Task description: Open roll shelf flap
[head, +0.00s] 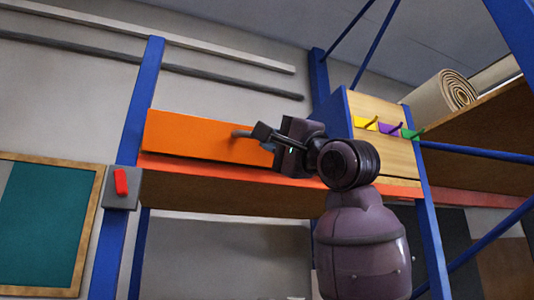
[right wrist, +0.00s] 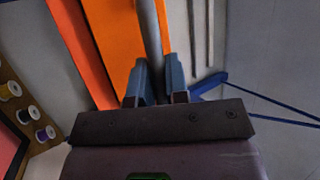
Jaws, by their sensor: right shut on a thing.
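The roll shelf flap (head: 195,136) is a long orange panel on the blue-framed shelf in the head view. It stands across the shelf front above an orange-red shelf edge (head: 220,171), with a dark line between them. Its grey handle (head: 241,133) sticks out near its right part. My right gripper (head: 258,133) is shut on this handle. In the right wrist view, the two fingers (right wrist: 158,72) sit on either side of the grey handle bar (right wrist: 150,35), with the orange flap (right wrist: 112,30) behind. My left gripper is not in view.
A wooden panel with coloured hooks (head: 380,126) stands right of the flap. A rolled rug (head: 458,92) lies on the right shelf. A red switch on a grey box (head: 121,182) is on the left blue post (head: 140,110). Thread spools (right wrist: 33,112) show at the wrist view's left.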

